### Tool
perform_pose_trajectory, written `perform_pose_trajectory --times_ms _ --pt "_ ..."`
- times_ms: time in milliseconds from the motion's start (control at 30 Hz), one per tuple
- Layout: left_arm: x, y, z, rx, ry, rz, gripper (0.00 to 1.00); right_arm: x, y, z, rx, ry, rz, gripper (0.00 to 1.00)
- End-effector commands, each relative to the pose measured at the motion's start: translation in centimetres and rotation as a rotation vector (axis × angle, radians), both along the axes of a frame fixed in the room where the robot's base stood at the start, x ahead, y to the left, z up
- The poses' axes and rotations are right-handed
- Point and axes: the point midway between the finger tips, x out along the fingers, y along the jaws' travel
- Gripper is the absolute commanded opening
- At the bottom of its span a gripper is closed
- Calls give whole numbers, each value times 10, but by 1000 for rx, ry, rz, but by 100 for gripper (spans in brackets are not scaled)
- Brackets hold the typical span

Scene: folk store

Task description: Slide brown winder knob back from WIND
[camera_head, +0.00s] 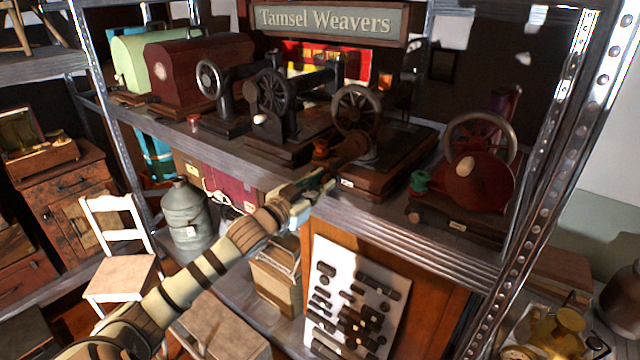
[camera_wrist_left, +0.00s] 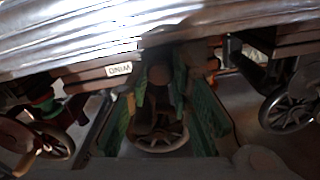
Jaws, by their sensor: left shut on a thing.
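The brown winder knob (camera_wrist_left: 159,75) sits on the front edge of a dark wooden machine base, between the two green fingers in the left wrist view. My left gripper (camera_wrist_left: 160,84) is shut on it. The small WIND label (camera_wrist_left: 119,70) appears upside down beside the knob in that view, and also shows on the base front in the head view (camera_head: 347,183). The sewing machine with the brown handwheel (camera_head: 357,110) stands on this base. In the head view my left gripper (camera_head: 324,181) reaches the base's front left corner and hides the knob. My right gripper is not in view.
The metal shelf (camera_head: 440,240) carries a dark red machine (camera_head: 478,180) to the right and a black machine (camera_head: 275,95) to the left. A metal upright (camera_head: 545,170) stands at right. A white tool board (camera_head: 355,295) is below the shelf.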

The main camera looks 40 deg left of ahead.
Motion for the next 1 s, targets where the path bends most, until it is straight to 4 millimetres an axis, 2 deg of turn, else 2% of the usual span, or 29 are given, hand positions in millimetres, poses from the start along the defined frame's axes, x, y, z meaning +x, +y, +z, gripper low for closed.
perform_pose_trajectory --times_ms 167,433,700,733,833,1000 --pt "0 2 1 4 -2 0 0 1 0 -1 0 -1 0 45" --pt "-1 37 0 6 -4 -2 0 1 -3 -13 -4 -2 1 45" --pt "-2 40 3 6 -5 2 0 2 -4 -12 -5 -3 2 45" --pt "-2 40 4 6 -6 2 23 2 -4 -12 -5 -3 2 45" --pt "-2 40 4 6 -5 2 39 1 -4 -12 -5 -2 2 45" --pt "-1 39 2 5 -4 0 40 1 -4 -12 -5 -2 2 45"
